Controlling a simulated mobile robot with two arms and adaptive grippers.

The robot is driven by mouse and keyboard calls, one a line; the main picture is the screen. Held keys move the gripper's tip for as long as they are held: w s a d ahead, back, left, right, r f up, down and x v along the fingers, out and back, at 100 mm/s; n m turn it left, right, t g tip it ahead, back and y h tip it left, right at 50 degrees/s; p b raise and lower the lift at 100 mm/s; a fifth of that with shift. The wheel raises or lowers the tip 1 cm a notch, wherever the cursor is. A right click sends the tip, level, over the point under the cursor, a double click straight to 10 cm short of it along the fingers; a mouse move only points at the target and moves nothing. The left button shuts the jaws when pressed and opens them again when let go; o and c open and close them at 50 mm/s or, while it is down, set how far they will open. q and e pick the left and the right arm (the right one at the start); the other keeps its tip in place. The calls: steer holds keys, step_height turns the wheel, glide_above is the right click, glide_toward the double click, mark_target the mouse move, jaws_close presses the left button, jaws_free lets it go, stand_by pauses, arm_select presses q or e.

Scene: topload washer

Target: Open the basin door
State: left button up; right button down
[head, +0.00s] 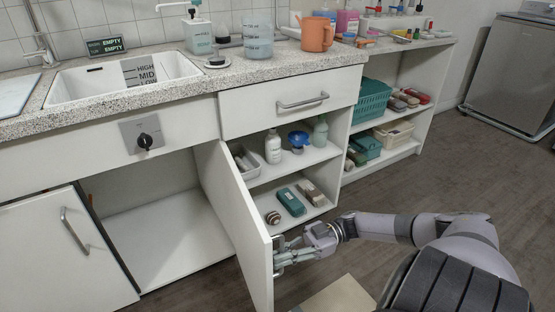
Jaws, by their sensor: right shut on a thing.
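The basin door (236,228) is a white cabinet door below the sink basin (125,82). It stands swung well out from the cabinet, hinged at its right side, and the white cabinet interior (165,235) shows empty to its left. My right gripper (280,256) is at the outer face of this door, near its free edge, shut on the door handle (278,243). The fingers hide most of the handle. My left gripper is not in view.
Another white door (55,255) with a bar handle is at the lower left. A closed drawer (292,102) and open shelves with bottles and boxes are right of the basin door. Bare floor (440,170) lies to the right. A pale board (340,297) is at the bottom.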

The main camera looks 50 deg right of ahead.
steer(key=shift+f, duration=0.1)
steer(key=c, duration=1.7)
jaws_free()
steer(key=v, duration=1.2)
steer(key=shift+s, duration=0.15)
